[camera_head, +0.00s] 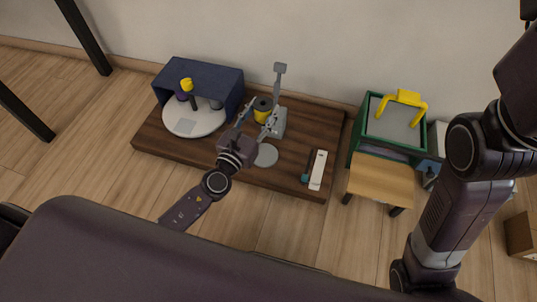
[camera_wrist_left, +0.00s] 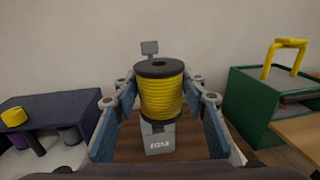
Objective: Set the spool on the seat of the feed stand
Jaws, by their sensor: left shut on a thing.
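The spool (camera_head: 262,115), wound with yellow cord between dark end discs, is upright between the fingers of my left gripper (camera_head: 256,121). In the left wrist view the spool (camera_wrist_left: 161,97) fills the middle, with a blue finger pad on each side. The feed stand (camera_head: 277,124) is grey, with a block base, a thin post and a small plate on top. In the wrist view its labelled base (camera_wrist_left: 159,143) shows below and behind the spool. The seat is hidden, and I cannot tell whether the spool touches it. My right gripper is out of view.
A dark wooden board (camera_head: 221,158) carries a blue housing (camera_head: 205,75) with a white turntable (camera_head: 194,122), a grey disc (camera_head: 266,155) and a white strip (camera_head: 318,170). A green crate (camera_head: 357,133) with a yellow handle (camera_head: 404,99) and a wooden stool (camera_head: 380,180) stand right.

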